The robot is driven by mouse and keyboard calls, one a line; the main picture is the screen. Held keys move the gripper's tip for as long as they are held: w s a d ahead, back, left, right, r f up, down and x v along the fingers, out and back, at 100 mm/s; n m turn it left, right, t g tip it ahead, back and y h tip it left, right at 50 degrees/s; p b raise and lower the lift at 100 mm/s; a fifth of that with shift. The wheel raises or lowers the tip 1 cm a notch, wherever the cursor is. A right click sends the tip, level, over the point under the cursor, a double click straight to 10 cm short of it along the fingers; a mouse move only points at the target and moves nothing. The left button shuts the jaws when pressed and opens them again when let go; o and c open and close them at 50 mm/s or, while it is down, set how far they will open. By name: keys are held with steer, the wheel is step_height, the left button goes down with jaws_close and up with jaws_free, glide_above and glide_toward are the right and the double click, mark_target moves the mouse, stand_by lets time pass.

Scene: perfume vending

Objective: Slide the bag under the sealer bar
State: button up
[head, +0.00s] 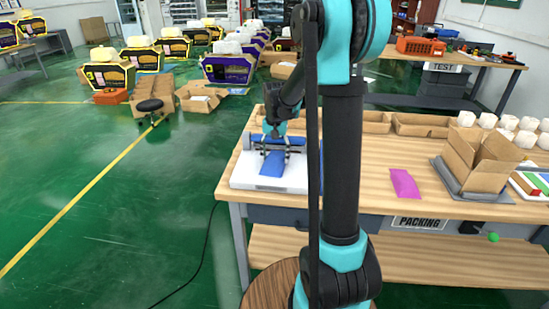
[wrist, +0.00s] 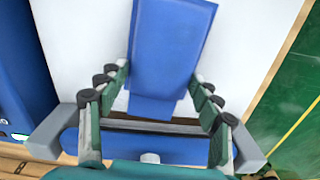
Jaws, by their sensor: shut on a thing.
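The blue bag (head: 272,163) lies flat on the white base of the sealer (head: 240,178) at the left end of the bench. In the wrist view the bag (wrist: 172,45) runs lengthwise between my fingers, its lower end close to the blue sealer bar (wrist: 125,150). My gripper (head: 275,148) is over the sealer, pointing down. In the wrist view my gripper (wrist: 163,77) has one finger against each side edge of the bag and is shut on it.
A pink packet (head: 404,184) lies on the wooden bench (head: 350,185). An open cardboard box (head: 475,160) stands to its right, with white jars (head: 508,123) behind it. Shallow cardboard trays (head: 420,124) line the back edge. The bench between sealer and packet is partly hidden by my arm.

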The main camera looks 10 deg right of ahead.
steer(key=shift+w+d, duration=0.25)
steer(key=shift+w, duration=0.3)
steer(key=shift+w+d, duration=0.2)
steer(key=shift+w, duration=0.35)
steer(key=o, duration=1.3)
steer(key=shift+r, duration=0.15)
step_height(320, 180, up, 12)
steer(key=shift+f, duration=0.15)
